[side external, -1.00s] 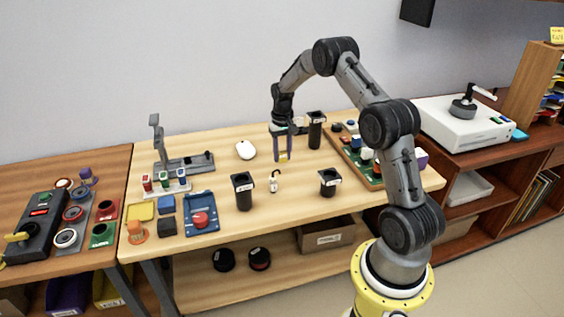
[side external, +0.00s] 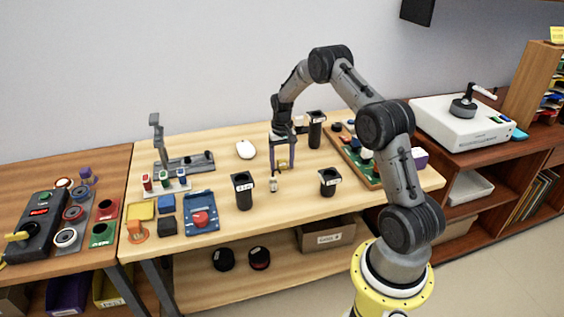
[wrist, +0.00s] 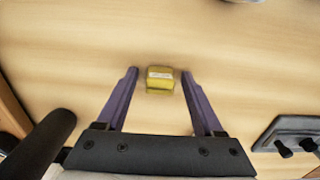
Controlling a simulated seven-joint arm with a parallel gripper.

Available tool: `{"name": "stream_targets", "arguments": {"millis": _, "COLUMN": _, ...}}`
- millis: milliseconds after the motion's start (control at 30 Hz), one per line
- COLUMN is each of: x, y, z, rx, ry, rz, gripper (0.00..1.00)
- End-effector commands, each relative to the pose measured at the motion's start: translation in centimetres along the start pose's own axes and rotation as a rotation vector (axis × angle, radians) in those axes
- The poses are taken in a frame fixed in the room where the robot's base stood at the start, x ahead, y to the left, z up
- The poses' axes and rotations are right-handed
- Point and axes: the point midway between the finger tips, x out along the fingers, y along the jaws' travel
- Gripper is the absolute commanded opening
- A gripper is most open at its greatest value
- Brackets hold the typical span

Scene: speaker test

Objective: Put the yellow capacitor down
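The yellow capacitor (side external: 283,164) is a small yellow block with a pale label on top. In the wrist view the capacitor (wrist: 160,80) lies on the bare wooden tabletop (wrist: 235,70), between my fingers. My gripper (side external: 281,168) points down at the middle of the table, and its purple fingers are spread. In the wrist view my gripper (wrist: 160,74) shows a gap on each side of the capacitor, so neither finger touches it.
Black labelled cups stand at the left front (side external: 243,192), right front (side external: 328,183) and behind (side external: 316,130). A small white item (side external: 273,185) stands just in front of my gripper. A white mouse-shaped object (side external: 245,149) is behind left. A parts tray (side external: 372,180) lies right.

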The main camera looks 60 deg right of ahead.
Motion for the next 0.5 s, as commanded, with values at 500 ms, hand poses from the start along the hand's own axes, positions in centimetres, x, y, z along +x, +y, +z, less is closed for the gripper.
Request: {"name": "stream_targets", "arguments": {"millis": 500, "x": -5.4, "y": 0.0, "z": -0.1, "rx": 0.0, "ry": 0.005, "rz": -0.001, "gripper": 0.69}}
